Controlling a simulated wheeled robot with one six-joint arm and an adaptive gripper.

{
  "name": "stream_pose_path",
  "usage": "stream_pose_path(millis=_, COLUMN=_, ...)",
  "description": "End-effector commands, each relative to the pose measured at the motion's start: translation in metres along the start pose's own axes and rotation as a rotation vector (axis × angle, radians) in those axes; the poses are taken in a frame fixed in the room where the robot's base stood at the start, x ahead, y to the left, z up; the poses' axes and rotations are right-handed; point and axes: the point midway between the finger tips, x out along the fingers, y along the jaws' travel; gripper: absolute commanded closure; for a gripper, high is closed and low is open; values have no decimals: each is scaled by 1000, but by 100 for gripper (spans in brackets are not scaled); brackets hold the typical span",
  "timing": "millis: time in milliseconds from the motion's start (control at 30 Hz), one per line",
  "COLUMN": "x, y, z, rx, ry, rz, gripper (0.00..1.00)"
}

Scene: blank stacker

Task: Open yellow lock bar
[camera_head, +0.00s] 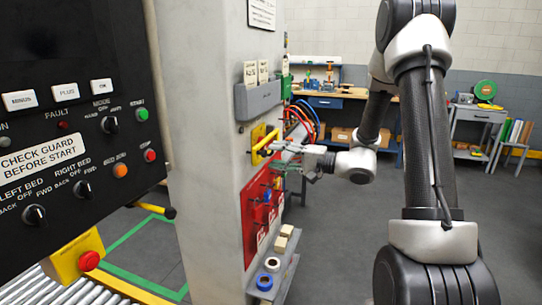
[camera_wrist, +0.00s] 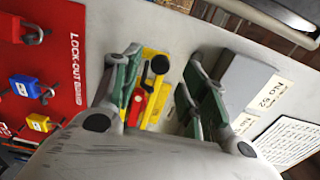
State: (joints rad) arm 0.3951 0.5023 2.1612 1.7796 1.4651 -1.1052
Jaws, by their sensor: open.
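The yellow lock bar (camera_head: 267,141) sits on a yellow plate (camera_head: 257,132) on the side of the grey column. In the wrist view the yellow plate (camera_wrist: 151,58) carries a black round knob (camera_wrist: 160,64) and a red part (camera_wrist: 137,106). My gripper (camera_head: 277,154) is just in front of the plate, slightly below and to the right of the bar in the head view. In the wrist view my gripper (camera_wrist: 165,75) is open, with the yellow fixture showing between its green-padded fingers. I see no clear contact; the left finger hides part of the plate.
The red lockout board (camera_head: 262,215) with several padlocks hangs below the plate. A grey document box (camera_head: 257,100) is above it. Coloured hoses (camera_head: 303,120) hang behind my gripper. A black control panel (camera_head: 75,105) stands at the left. Open floor lies at the right.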

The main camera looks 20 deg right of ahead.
Motion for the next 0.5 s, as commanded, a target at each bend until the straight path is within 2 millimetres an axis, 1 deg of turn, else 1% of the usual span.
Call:
stream_pose_path(millis=33, x=8, y=0, z=1, rx=0, ry=-4, rz=0, gripper=56)
stream_pose_path(millis=100, x=16, y=0, z=1, rx=0, ry=-3, rz=0, gripper=56)
stream_pose_path(millis=200, x=23, y=0, z=0, rx=0, ry=-2, rz=1, gripper=56)
stream_pose_path(millis=467, x=25, y=0, z=0, rx=1, ry=-1, rz=1, gripper=56)
stream_pose_path(millis=500, x=25, y=0, z=0, rx=1, ry=-1, rz=1, gripper=58)
